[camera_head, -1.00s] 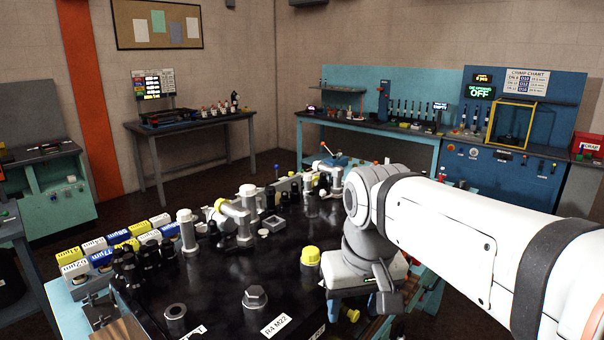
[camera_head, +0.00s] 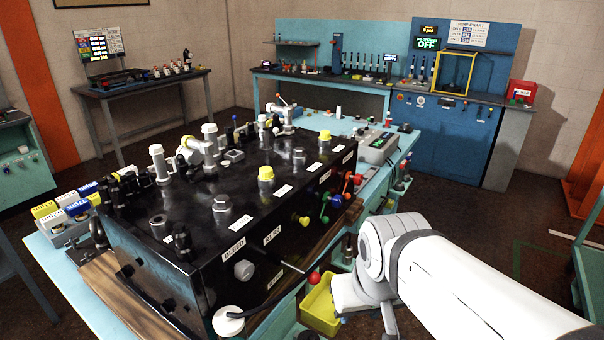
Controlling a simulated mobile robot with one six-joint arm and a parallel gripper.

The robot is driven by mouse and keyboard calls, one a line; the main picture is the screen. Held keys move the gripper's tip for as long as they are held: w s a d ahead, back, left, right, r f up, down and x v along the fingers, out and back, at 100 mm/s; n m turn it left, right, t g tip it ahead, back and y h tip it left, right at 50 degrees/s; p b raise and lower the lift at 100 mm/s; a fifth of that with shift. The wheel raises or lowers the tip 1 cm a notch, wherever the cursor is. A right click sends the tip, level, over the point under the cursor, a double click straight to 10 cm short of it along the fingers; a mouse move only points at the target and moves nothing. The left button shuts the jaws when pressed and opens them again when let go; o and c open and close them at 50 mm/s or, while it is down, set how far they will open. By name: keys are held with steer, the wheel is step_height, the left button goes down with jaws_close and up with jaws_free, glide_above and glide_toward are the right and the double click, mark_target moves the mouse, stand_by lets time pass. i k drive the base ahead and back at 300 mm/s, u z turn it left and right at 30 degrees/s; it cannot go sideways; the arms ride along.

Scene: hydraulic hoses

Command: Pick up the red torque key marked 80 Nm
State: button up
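I cannot make out a red torque key marked 80 Nm; no 80 Nm marking is readable in the head view. Small red-and-white items (camera_head: 168,70) stand on the dark bench at the back left, too small to identify. The end of my arm, with my gripper (camera_head: 372,318), is low at the bottom right of centre, beside the front right of the black manifold block. The wrist hides most of the gripper, and its fingers cannot be read as open or shut. Nothing held can be seen.
The black manifold block (camera_head: 215,255) with fittings and yellow caps fills the near teal table. A red-ball lever (camera_head: 313,278) and a yellow bin (camera_head: 320,305) are close to my wrist. A blue crimp bench (camera_head: 450,130) stands at the back.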

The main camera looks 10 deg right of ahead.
mark_target(399, 186)
steer(key=u, duration=0.55)
steer(key=k, duration=0.1)
steer(key=z, duration=2.35)
steer(key=i, duration=2.45)
steer(key=u, duration=0.6)
steer(key=k, duration=0.1)
steer(key=u, duration=2.25)
steer(key=i, duration=0.85)
